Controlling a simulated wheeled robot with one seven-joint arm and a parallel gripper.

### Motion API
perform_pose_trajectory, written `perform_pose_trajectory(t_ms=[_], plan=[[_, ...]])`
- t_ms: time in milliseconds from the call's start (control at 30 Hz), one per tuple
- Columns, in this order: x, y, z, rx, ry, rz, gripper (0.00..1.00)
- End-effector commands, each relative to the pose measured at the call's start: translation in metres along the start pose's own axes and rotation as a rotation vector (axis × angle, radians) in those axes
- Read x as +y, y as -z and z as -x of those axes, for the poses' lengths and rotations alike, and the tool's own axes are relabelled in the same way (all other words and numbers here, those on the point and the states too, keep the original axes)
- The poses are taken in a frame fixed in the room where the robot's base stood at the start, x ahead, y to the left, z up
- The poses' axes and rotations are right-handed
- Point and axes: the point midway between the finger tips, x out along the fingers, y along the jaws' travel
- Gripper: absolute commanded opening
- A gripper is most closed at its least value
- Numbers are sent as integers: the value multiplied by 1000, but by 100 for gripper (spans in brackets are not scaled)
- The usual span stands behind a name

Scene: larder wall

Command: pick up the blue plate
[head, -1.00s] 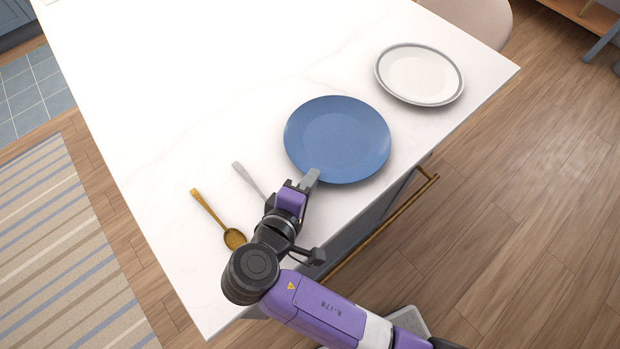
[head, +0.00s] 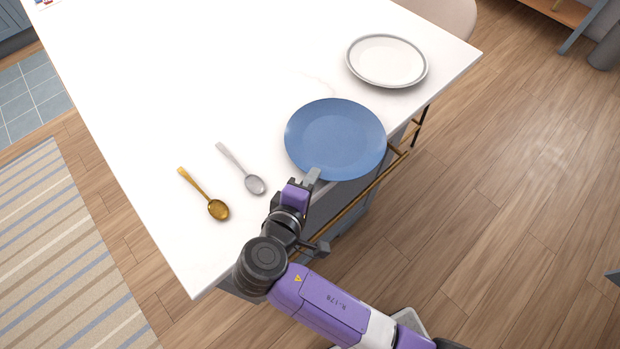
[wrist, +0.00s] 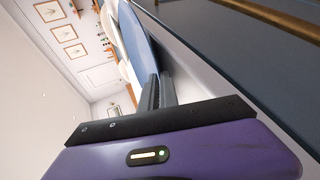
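The blue plate (head: 335,139) is at the near right edge of the white table (head: 150,90), and its near rim reaches past that edge. My gripper (head: 312,175) is at the plate's near rim. In the wrist view, the two dark fingers (wrist: 159,88) are close together with the rim of the blue plate (wrist: 138,45) between them. The gripper is shut on that rim. I cannot tell how far the plate is above the table top.
A white plate with a grey rim (head: 387,61) lies farther back on the table. A silver spoon (head: 254,184) and a gold spoon (head: 217,209) lie left of my gripper. A brass rail (head: 345,212) runs along the table's side. The floor to the right (head: 510,200) is clear.

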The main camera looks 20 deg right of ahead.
Motion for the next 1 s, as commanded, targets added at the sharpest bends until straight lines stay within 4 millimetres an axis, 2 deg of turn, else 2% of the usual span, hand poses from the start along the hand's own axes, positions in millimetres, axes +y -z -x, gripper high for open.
perform_pose_trajectory(t_ms=[500,533,633,867,1000], plan=[[0,-1,-3,-2,1,0,0],[0,-1,-3,-2,1,0,10],[1,-1,-3,-2,1,0,30],[0,-1,-2,0,3,1,30],[-1,0,6,2,3,2,30]])
